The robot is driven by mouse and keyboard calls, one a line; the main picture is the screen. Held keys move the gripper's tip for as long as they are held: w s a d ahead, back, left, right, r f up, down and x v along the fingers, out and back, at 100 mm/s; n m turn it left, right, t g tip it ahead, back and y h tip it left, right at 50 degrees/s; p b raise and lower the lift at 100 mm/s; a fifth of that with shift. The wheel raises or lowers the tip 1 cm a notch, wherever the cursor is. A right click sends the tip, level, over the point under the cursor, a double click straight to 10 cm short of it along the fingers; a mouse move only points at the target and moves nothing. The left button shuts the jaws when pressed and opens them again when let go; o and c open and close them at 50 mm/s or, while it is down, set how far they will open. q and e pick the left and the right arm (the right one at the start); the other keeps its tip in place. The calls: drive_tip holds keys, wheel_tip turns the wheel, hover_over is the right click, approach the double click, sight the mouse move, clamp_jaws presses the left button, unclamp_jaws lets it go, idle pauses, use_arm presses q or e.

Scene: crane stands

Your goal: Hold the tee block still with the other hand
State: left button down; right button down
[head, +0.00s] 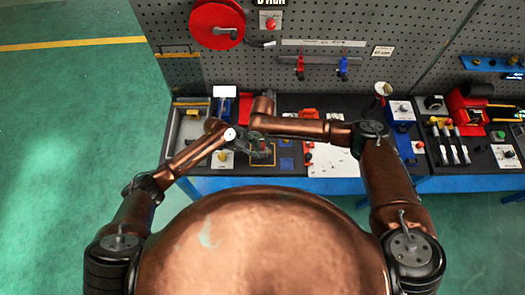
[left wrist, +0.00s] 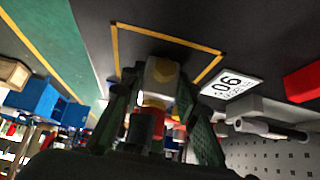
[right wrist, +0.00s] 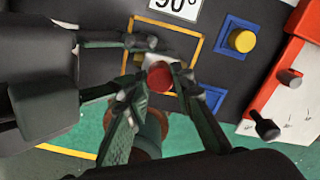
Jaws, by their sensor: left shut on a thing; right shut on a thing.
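The tee block is a light grey block (left wrist: 160,72) with a yellow-brass face, inside a yellow outlined square. In the left wrist view my left gripper (left wrist: 158,92) has its fingers closed on either side of it. A red round piece (right wrist: 159,76) is at the block's near side in the right wrist view. My right gripper (right wrist: 160,82) is shut on this red piece. The left fingers reach in from the left there and partly hide the block. In the head view both grippers meet over the bench and my arms hide most of the block.
A 90° card (right wrist: 176,8) lies beside the yellow square. A blue square with a yellow knob (right wrist: 242,40) and a red-edged white panel (right wrist: 290,78) are to its right. A pegboard (head: 330,35) with a red reel (head: 217,24) stands behind the bench.

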drive_tip(key=shift+a+r+n, duration=0.1)
drive_tip(key=shift+n, duration=0.4)
drive_tip(key=c, duration=1.6)
unclamp_jaws()
drive_tip(key=shift+c, duration=0.8)
